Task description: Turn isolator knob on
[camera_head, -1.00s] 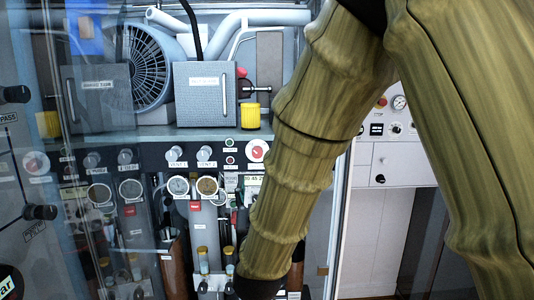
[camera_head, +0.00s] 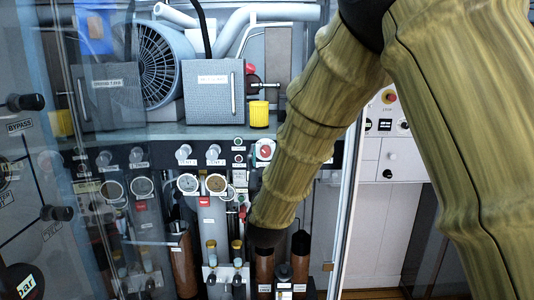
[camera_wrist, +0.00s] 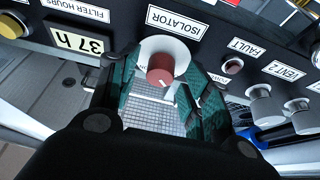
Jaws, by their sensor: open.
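The isolator knob (camera_wrist: 160,70) is red on a pale round base, under the label "ISOLATOR" in the wrist view. In the head view the knob (camera_head: 265,150) shows on the dark panel strip, just left of my arm. My gripper (camera_wrist: 162,82) is open, with its green-padded fingers to the left and right of the knob in the wrist view. I cannot tell whether either finger touches it. The head view shows only the dark wrist end below the panel strip; the fingers are hardly visible there.
In the wrist view, a fault lamp (camera_wrist: 232,66) and grey vent knobs (camera_wrist: 265,104) lie right of the isolator. An hours display (camera_wrist: 80,42) lies left. In the head view, gauges (camera_head: 188,183) and upright cylinders sit below the strip, and a yellow cup (camera_head: 259,114) stands above.

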